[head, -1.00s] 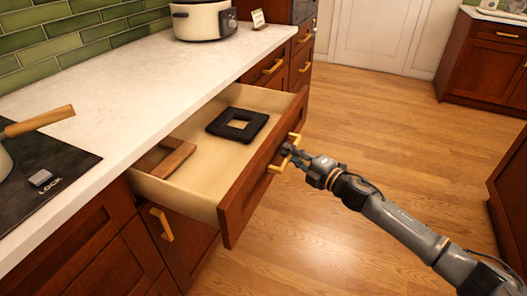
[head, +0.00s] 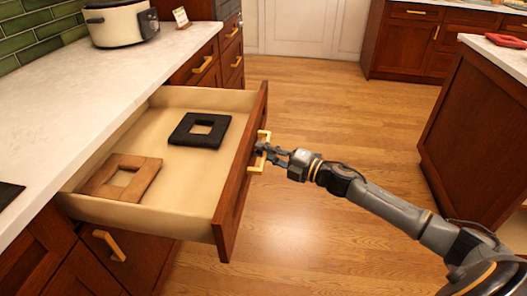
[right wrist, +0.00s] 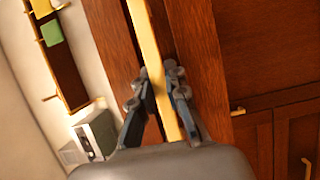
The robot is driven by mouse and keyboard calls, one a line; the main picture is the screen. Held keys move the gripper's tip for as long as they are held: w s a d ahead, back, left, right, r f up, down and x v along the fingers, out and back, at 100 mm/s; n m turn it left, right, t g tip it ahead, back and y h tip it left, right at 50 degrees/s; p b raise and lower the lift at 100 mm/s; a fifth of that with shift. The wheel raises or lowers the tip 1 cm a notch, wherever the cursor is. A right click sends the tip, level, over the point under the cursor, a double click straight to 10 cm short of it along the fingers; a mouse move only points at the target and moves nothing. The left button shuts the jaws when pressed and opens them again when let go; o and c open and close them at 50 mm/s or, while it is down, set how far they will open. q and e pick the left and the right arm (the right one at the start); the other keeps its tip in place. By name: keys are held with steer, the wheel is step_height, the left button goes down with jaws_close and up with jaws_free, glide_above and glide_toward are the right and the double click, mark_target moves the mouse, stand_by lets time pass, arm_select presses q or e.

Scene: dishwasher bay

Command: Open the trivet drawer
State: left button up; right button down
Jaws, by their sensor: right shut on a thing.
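The trivet drawer (head: 205,190) stands pulled out from under the counter in the head view. Inside lie a black square trivet (head: 181,133) at the far side and a brown wooden square trivet (head: 102,190) at the near side. Both have a square hole. My right gripper (head: 262,154) is shut on the drawer's yellow handle (head: 264,137). In the right wrist view, the handle (right wrist: 150,45) runs between the two fingers (right wrist: 157,88). My left gripper is not in view.
A white counter (head: 60,110) runs along the left with a slow cooker (head: 122,24) on it. Closed drawers and cabinets lie beyond and below the open drawer. An island (head: 475,130) stands at the right. Wooden floor (head: 320,240) is clear between.

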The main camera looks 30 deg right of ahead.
steer(key=c, duration=1.4)
jaws_free()
steer(key=shift+o, duration=0.4)
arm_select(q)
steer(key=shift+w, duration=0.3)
arm_select(e)
steer(key=v, duration=1.2)
